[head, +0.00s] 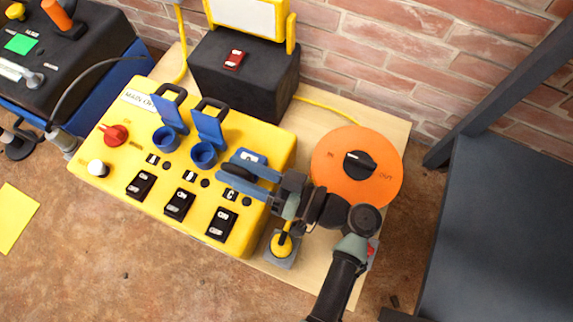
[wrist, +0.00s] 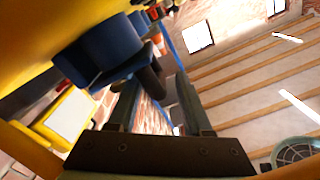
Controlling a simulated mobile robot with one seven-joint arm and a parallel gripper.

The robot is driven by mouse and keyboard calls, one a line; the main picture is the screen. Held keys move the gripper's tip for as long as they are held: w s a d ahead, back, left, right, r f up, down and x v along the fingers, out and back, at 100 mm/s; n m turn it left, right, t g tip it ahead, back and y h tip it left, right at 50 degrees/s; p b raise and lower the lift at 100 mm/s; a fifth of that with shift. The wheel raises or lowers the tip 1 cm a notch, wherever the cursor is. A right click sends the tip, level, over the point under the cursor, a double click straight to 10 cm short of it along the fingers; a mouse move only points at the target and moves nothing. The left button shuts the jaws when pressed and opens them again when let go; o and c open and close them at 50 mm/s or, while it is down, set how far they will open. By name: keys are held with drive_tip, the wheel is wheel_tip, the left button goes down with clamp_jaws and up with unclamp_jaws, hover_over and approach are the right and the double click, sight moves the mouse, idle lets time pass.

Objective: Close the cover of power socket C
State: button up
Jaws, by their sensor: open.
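The yellow power box (head: 110,165) carries a row of blue sockets. The two left ones, socket A (head: 166,139) and socket B (head: 203,155), have their blue covers raised, with black handles at the top. Socket C, at the right end above the "C" label (head: 230,195), is mostly hidden by my gripper (head: 233,172). In the wrist view, a blue socket (wrist: 100,50) shows with a blue cover plate and a black handle (wrist: 150,84). My gripper (wrist: 158,82) is open, its fingers around or close to that handle; contact is unclear. The cover's exact angle is hard to tell.
An orange round reel (head: 330,170) lies right of the yellow box. A black case (head: 245,75) with a yellow-framed panel stands behind, before the brick wall. A yellow plunger-like part on a grey base (head: 281,246) sits below my wrist. A dark panel (head: 500,230) fills the right.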

drive_tip(key=b+v, duration=0.6)
drive_tip(key=v, duration=0.7)
idle(0.5)
